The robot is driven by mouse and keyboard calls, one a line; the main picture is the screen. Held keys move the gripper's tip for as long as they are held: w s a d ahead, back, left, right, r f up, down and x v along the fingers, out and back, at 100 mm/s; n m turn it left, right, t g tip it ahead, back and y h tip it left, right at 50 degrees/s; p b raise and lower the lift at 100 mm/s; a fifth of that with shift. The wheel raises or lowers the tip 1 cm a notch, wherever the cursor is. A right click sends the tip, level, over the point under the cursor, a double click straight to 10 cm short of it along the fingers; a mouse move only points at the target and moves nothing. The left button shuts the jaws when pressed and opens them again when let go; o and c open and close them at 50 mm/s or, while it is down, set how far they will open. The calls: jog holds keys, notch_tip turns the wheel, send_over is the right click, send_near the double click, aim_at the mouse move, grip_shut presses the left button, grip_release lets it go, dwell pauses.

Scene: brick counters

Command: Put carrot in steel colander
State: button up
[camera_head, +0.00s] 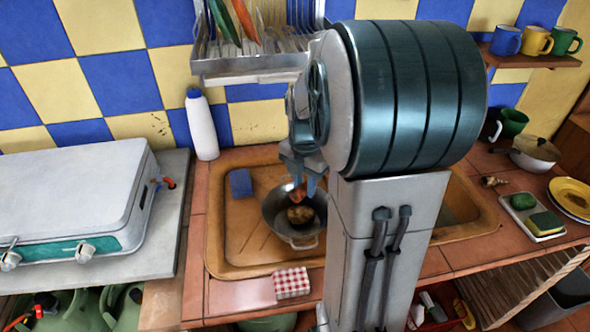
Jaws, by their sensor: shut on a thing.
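A round grey metal colander (276,215) with a small handle at its front sits in the brown sink area. A rounded brown thing (300,215) lies inside it. My gripper (303,184) points down just above the colander's far part. It is shut on a small orange-red thing, the carrot (297,193), of which only a bit shows between and below the fingers. I cannot tell whether the carrot touches the colander. My arm hides the colander's right side.
A blue sponge (240,182) lies left of the colander, and a white bottle (202,125) stands behind. A dish rack (255,62) hangs above. A red-checked box (291,283) is at the front edge. A white camping stove (75,200) stands left.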

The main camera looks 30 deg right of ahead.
aim_at(304, 186)
jog(key=shift+s+d+f+b, duration=0.1)
jog(key=shift+f+b, duration=0.3)
jog(key=shift+f, duration=0.15)
notch_tip(304, 186, down, 5)
jog(key=b, duration=0.3)
jog(key=shift+b, duration=0.3)
jog(key=shift+r, duration=0.1)
jog(key=o, duration=1.1)
jog(key=shift+c, duration=0.2)
jog(key=shift+r, duration=0.1)
notch_tip(304, 186, up, 14)
jog(key=shift+f, duration=0.15)
